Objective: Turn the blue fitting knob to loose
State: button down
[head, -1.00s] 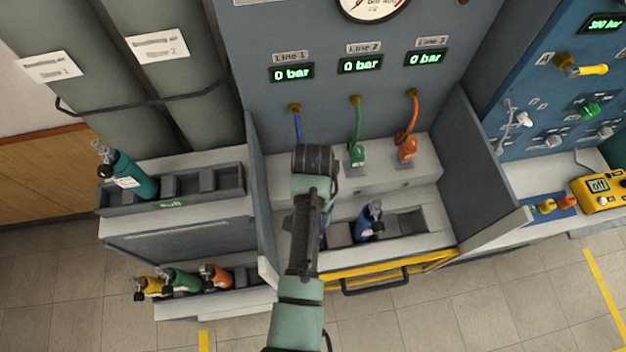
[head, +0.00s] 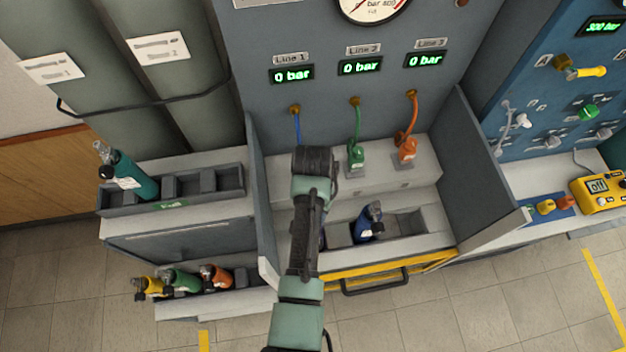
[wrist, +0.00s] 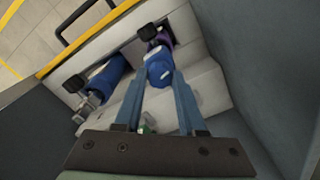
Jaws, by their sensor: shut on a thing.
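In the wrist view, my gripper (wrist: 158,80) is shut on a blue fitting (wrist: 158,66) with a pale ring, held between its two long fingertips. In the head view my arm hides this fitting. The blue hose (head: 297,125) under the Line 1 display runs down behind my wrist. How far the knob is turned cannot be told.
A blue bottle (head: 368,222) lies in the tray behind the yellow-edged front; a purple bottle (wrist: 165,37) shows beyond the fitting. Green (head: 356,158) and orange (head: 407,150) fittings stand to the right. Grey side panels (head: 468,170) flank the bay. All three displays read 0 bar.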

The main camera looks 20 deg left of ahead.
jog(key=n+p, duration=0.1)
jog(key=n, duration=0.5)
jog(key=shift+n, duration=0.3)
dwell(0.9)
jog(key=shift+c, duration=2.4)
grip_release()
jog(key=shift+r, duration=0.1)
notch_tip(320, 180, up, 13)
jog(key=shift+b, duration=0.4)
